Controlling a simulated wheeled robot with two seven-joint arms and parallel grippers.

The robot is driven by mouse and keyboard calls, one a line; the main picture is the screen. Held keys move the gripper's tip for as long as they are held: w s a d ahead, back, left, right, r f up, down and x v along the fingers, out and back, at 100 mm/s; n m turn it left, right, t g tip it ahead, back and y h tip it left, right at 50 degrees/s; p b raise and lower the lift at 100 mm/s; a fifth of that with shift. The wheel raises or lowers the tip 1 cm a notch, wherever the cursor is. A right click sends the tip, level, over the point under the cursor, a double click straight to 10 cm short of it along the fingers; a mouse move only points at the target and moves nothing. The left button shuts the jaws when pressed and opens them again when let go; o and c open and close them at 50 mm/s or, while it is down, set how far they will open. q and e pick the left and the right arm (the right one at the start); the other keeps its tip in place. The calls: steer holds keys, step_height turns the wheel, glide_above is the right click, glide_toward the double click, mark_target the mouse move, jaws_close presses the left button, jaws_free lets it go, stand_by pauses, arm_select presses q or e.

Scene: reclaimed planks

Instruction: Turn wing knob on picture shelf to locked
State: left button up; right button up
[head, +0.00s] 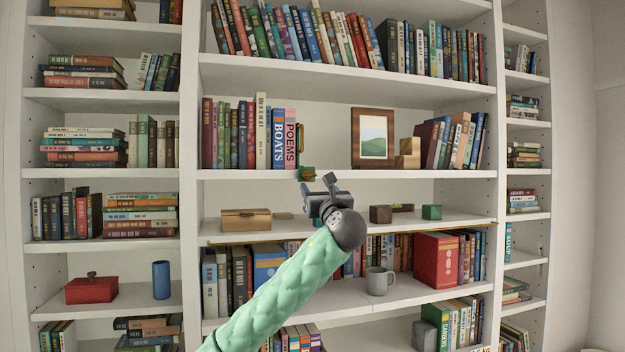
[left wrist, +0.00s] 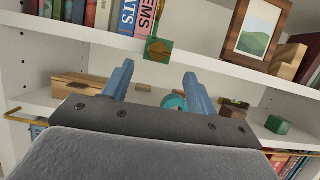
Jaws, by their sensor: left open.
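The wing knob (left wrist: 157,48) is a small brass-coloured piece on a green plate at the front edge of the picture shelf (head: 450,174). In the head view its green plate (head: 307,173) shows just above my left gripper, below the POEMS book. My left gripper (head: 318,186) is open and empty, a little below and in front of the knob. In the left wrist view the knob lies just beyond and between the two blue fingertips (left wrist: 158,72), apart from them. The knob's exact angle is too small to tell. My right gripper is not in view.
A framed picture (head: 373,138) and a wooden block (head: 408,153) stand on the picture shelf. The shelf below bears a wooden box (head: 246,219), dark cube (head: 380,214) and green cube (head: 431,212). A teal round thing (left wrist: 175,102) shows behind my fingers. A brass rail (left wrist: 14,114) runs below.

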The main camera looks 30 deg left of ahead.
mark_target(310, 175)
arm_select(q)
steer(key=p+x, duration=0.4)
steer(key=x, duration=0.2)
steer(key=shift+r, duration=0.2)
steer(key=shift+p+x, duration=0.4)
steer(key=shift+x, duration=0.45)
steer(key=shift+f, duration=0.15)
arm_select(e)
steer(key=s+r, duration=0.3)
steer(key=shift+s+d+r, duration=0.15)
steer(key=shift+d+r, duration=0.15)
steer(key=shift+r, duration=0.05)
arm_select(q)
steer(key=shift+c, duration=0.5)
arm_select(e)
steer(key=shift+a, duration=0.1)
